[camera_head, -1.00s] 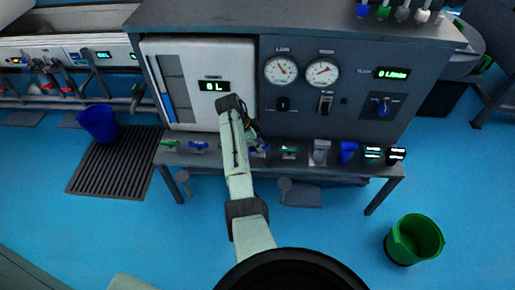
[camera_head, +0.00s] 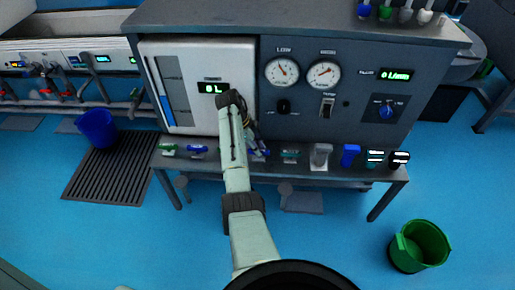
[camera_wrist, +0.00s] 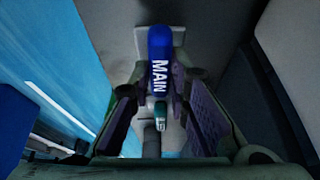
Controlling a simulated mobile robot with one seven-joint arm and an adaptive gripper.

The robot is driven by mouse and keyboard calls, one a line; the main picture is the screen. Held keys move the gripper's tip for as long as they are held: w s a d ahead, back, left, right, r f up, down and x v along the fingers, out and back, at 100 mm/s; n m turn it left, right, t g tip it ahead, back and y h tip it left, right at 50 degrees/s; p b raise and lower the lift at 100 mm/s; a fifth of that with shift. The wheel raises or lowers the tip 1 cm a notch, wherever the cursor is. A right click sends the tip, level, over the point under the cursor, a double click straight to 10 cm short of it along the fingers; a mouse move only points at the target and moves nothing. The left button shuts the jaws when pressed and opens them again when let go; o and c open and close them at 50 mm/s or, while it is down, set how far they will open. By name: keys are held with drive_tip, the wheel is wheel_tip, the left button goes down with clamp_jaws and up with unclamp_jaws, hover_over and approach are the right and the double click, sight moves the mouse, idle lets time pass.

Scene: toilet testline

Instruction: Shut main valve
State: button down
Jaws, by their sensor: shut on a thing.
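The main valve's blue handle (camera_wrist: 158,62), marked MAIN, points away from my gripper's base in the wrist view. My gripper (camera_wrist: 162,108) is shut on this handle, with one purple-grey finger on each side of it. A small teal part (camera_wrist: 160,115) shows below the handle, between the fingers. In the head view my gripper (camera_head: 258,150) is at the shelf under the panel, mostly hidden behind my arm. Only a bit of blue shows beside it there, so the handle's angle is hard to tell.
Other valves stand along the shelf: a green one (camera_head: 168,149) and a blue one (camera_head: 198,150) to the left, more to the right. The panel has a display (camera_head: 213,88) reading 0 L and two gauges (camera_head: 282,72). A green bucket (camera_head: 418,247) stands on the floor.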

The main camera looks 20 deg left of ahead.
drive_tip(key=c, duration=1.5)
unclamp_jaws()
drive_tip(key=v, duration=1.2)
